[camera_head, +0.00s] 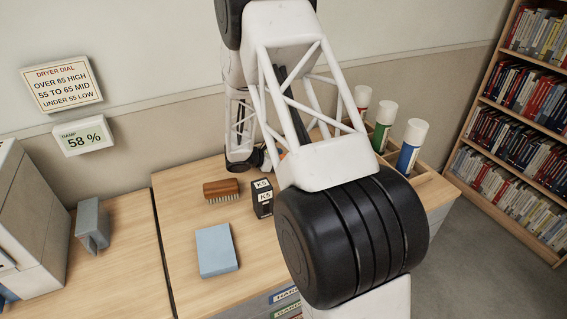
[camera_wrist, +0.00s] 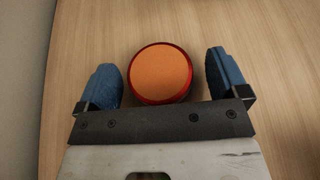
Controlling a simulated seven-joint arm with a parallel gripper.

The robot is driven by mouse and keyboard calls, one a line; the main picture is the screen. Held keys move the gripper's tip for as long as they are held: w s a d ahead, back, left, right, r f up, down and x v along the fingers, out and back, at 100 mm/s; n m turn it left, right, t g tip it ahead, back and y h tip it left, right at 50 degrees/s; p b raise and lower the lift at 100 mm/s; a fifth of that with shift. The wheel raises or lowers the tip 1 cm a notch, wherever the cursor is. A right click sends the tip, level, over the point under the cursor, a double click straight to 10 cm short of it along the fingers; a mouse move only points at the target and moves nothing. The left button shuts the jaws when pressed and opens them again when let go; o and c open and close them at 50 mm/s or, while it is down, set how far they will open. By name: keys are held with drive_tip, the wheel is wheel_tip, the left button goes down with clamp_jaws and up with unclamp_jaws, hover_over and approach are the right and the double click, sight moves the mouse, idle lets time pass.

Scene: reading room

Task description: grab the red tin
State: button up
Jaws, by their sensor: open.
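A round tin with a red rim and an orange top (camera_wrist: 161,73) stands on the wooden table in the wrist view. My gripper (camera_wrist: 169,72) is open, with one blue fingertip on the left of the tin and one on the right. A gap shows between the tin and each finger. In the head view, my arm hides most of the tin; a small orange patch (camera_head: 281,155) shows beside the arm, and I cannot tell for sure that it is the tin. The gripper's fingers are hidden there.
On the table (camera_head: 190,240) are a wooden brush (camera_head: 221,190), a black K5 box (camera_head: 262,198) and a blue block (camera_head: 216,250). A grey holder (camera_head: 91,226) stands at the left.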

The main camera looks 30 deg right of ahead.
drive_tip(key=c, duration=1)
drive_tip(key=shift+r, duration=0.15)
drive_tip(key=shift+c, duration=0.2)
wheel_tip(320, 180, up, 18)
idle(0.8)
